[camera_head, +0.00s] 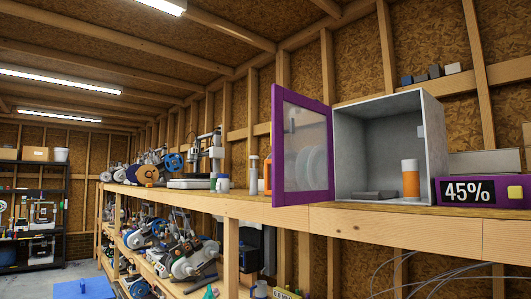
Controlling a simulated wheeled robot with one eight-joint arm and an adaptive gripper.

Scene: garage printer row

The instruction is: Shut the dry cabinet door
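The dry cabinet (431,150) is a grey box standing on the wooden shelf at the right of the head view. Its door (275,150) has a purple frame and a clear pane, and it stands wide open, swung out at the cabinet's left side. Spools show faintly through the pane. Inside the cabinet are an orange bottle with a white cap (411,180) and a flat dark item (375,195). My gripper is not in view.
A purple display reading 45% (467,191) sits right of the cabinet. Bottles and printers stand on the wooden shelf (400,222) to the left, with more machines on the level below. Open floor (65,272) and a blue object (84,289) show at lower left.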

